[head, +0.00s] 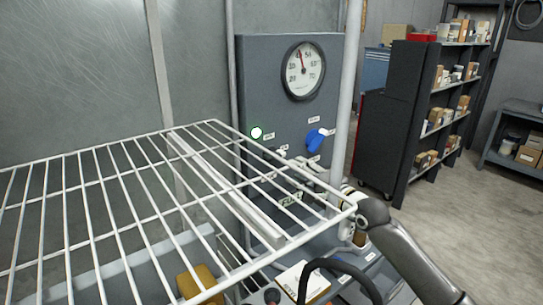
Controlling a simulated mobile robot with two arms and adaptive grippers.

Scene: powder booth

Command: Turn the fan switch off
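The grey control panel (262,75) stands upright behind a white wire rack. It carries a round dial gauge (303,71), a white lamp with a green rim (256,133), a blue knob (316,139) and a small white control (281,154) low down, partly behind the rack. The small labels are too blurred to read, so I cannot tell which control is the fan switch or its position. My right arm comes in from the lower right and ends near the rack's right corner. Its gripper is not clear among the pale parts there. My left gripper is out of view.
The wire rack (125,182) fills the left foreground, and its white post (347,95) rises in front of the panel's right edge. A yellow object (198,283) and a black curved tube (340,267) are below. Dark shelves (410,100) with boxes stand at right, beyond open floor.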

